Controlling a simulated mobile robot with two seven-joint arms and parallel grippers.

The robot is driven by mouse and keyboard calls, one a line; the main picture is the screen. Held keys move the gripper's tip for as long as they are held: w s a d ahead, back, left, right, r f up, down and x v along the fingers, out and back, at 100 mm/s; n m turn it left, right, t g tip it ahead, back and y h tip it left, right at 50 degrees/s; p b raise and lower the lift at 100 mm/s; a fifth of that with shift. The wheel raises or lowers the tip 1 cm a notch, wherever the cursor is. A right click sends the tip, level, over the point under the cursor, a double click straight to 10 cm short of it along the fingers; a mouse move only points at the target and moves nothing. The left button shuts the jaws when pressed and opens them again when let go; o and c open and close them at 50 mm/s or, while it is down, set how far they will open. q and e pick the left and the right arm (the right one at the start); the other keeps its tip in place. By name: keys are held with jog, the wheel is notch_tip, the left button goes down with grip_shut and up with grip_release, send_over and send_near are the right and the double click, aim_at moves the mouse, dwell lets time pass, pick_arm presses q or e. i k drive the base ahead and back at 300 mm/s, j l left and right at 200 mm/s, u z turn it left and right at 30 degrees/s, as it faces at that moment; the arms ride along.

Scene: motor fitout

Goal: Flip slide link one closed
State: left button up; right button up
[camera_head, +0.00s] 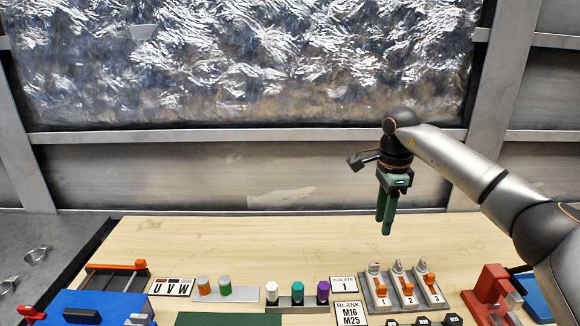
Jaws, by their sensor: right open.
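The slide link unit stands on the wooden bench at the right of centre, with three links in a row numbered 1, 2 and 3. Slide link one (379,286) is the leftmost, with an orange slider and a light grey top part. Links two (405,285) and three (430,284) look similar beside it. The picture is too small to tell each slider's exact position. My right gripper (386,222) points down, empty and open, in the air above and behind the links, touching nothing. My left gripper is not in view.
An "ISOLATE 1" label (343,285) and a "BLANK M16 M25" label (349,313) lie left of the links. White, teal and purple pegs (297,292) stand further left. A red fixture (492,290) stands close right. The bench (250,240) behind is clear.

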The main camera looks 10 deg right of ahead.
aim_at(382, 290)
jog(key=k, duration=1)
